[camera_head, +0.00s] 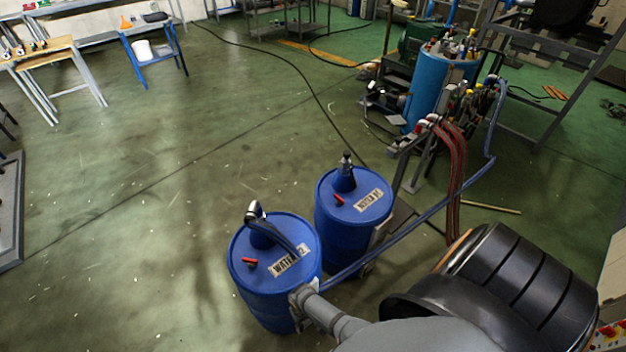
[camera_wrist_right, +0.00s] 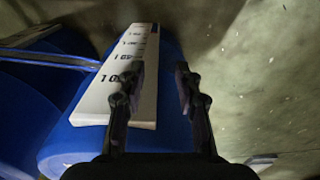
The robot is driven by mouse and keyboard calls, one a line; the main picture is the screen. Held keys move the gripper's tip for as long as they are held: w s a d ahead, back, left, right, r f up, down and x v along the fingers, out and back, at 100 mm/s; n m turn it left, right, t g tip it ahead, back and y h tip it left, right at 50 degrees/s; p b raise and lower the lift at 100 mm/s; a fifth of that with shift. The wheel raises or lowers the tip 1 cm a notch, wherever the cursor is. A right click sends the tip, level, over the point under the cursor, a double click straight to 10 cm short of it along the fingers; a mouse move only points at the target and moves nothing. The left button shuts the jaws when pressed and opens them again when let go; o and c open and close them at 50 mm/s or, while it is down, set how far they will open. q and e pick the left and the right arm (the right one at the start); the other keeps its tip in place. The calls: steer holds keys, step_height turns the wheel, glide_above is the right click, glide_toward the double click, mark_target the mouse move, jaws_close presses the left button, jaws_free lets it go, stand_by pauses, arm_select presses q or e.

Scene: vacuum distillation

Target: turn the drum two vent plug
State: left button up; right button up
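Two blue drums stand on the floor in the head view. The nearer drum (camera_head: 247,292) has a label (camera_head: 290,258) that seems to read WATER 2. The farther drum (camera_head: 338,228) has a similar red plug (camera_head: 339,199). In the right wrist view my right gripper (camera_wrist_right: 158,85) is open and empty, its dark fingers apart beside a white graduated strip (camera_wrist_right: 90,105) on a blue drum's side. In the head view its fingertips are hard to make out. My left gripper is not in view.
A blue pipe (camera_head: 405,218) runs from the drums to a blue tank (camera_head: 430,90) at the back. Red hoses (camera_head: 455,180) hang beside it. The green floor (camera_head: 130,200) left of the drums is clear. Work tables (camera_head: 150,45) stand at the far left.

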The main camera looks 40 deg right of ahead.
steer(key=s+f, duration=0.1)
steer(key=s+d+f, duration=0.1)
steer(key=s+f, duration=0.1)
steer(key=shift+b, duration=0.35)
